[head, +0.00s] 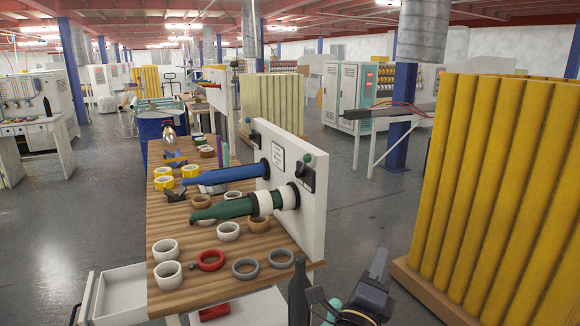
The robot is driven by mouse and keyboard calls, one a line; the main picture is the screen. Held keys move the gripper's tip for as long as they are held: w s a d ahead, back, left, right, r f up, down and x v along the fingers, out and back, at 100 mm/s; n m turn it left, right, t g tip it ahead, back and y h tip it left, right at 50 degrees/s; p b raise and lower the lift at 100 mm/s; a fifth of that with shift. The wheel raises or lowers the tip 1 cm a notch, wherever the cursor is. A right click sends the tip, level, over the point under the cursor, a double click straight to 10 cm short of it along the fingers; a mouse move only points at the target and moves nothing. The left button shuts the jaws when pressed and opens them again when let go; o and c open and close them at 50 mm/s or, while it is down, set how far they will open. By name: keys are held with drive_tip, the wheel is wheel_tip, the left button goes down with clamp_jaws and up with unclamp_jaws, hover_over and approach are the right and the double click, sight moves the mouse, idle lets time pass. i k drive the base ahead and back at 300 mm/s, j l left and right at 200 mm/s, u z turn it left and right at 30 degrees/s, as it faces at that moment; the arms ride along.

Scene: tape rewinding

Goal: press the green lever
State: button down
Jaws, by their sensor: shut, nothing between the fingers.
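The green lever (307,159) has a small green knob and sits on a dark switch plate on the right face of the upright white panel. It stands above the root of the green spindle (222,208), which carries white rolls. My gripper (379,264) is at the lower right, in front of and below the panel, with its dark fingers shut and empty. It is clear of the lever, with a wide gap between them.
The white panel (312,226) rises from the wooden bench (215,291), which holds tape rolls. A blue spindle (232,174) lies beyond the green one. A dark bottle-shaped object (299,290) is near the bench corner. Yellow tubes (500,185) stand at right; open floor lies between.

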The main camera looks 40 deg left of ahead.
sight(307, 158)
drive_tip(key=i+j+u, duration=0.3)
drive_tip(key=i+u, duration=0.3)
drive_tip(key=i, duration=0.2)
